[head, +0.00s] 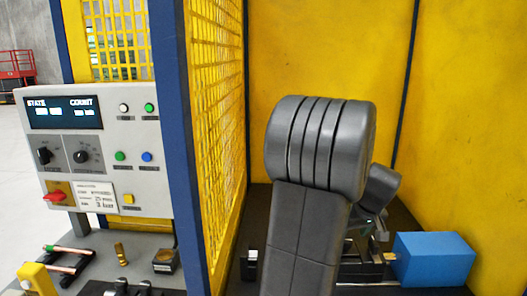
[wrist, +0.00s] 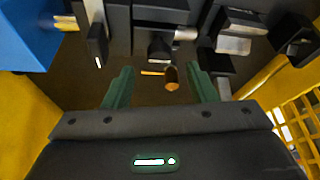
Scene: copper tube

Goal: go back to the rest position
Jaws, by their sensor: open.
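In the wrist view my gripper (wrist: 160,78) is open, its two green fingers spread wide apart. A short copper-coloured piece with a round end (wrist: 171,78) shows between the fingers beneath a dark fixture; I cannot tell how far it is from them, and neither finger visibly touches it. In the head view my dark grey arm reaches into the yellow enclosure and hides most of the gripper and the machine there.
A blue box (head: 432,259) stands right of the machine and also shows in the wrist view (wrist: 28,35). Dark clamp blocks (wrist: 235,35) crowd the fingers. A yellow mesh wall (head: 217,120) with a blue post (head: 173,130) stands left, beside a control panel (head: 100,150).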

